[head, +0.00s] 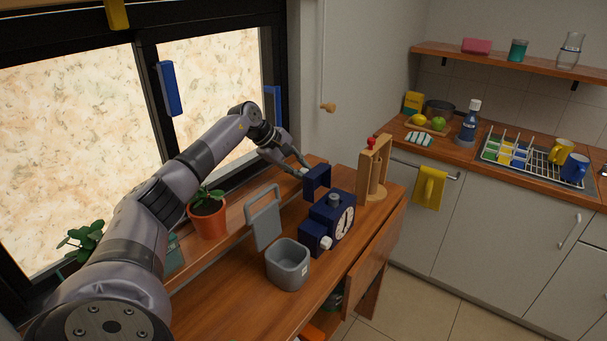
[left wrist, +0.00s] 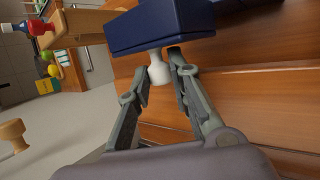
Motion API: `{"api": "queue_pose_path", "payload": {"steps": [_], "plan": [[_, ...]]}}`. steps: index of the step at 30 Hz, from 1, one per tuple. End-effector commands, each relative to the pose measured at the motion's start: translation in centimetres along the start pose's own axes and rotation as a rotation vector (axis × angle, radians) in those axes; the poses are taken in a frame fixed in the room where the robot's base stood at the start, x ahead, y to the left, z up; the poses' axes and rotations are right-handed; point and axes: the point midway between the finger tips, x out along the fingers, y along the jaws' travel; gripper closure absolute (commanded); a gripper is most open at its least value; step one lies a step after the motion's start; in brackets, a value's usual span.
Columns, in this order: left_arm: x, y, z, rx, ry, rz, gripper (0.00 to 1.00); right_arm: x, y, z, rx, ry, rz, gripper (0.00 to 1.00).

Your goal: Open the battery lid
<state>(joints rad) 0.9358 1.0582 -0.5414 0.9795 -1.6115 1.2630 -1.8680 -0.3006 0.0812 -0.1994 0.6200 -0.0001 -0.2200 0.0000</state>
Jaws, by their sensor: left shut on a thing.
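A dark blue clock (head: 346,208) with a white dial and a grey knob on top stands on the wooden table. A dark blue box-shaped part (head: 318,177) is at its far side; it shows large in the left wrist view (left wrist: 160,25). A white knob (left wrist: 159,68) sticks out of that part. My left gripper (head: 303,172) has its fingers on either side of this knob and is shut on it. Another dark blue block (head: 312,237) with a white knob (head: 326,243) is at the near side of the clock. I cannot tell which part is the battery lid. My right gripper is out of view.
A wooden stand with a red top (head: 375,170) is close on the right. A potted plant (head: 208,218) is on the sill under my left arm.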

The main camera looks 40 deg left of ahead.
Motion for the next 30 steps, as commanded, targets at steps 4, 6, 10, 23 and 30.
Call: {"api": "queue_pose_path", "payload": {"steps": [4, 6, 10, 23, 30], "plan": [[0.16, -0.1, -0.32, -0.021, -0.032, 0.01, 1.0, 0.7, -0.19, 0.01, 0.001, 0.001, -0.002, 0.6], [0.16, -0.11, -0.36, -0.024, -0.039, 0.012, 1.0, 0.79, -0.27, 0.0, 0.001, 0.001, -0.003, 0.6], [0.14, -0.12, -0.4, -0.029, -0.046, 0.013, 1.0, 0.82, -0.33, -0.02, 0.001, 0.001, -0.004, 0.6], [0.13, -0.13, -0.38, -0.03, -0.045, 0.012, 0.73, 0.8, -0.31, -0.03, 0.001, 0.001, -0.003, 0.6], [0.18, -0.19, -0.36, -0.029, -0.046, 0.01, 0.61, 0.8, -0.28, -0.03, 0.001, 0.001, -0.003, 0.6]]}}
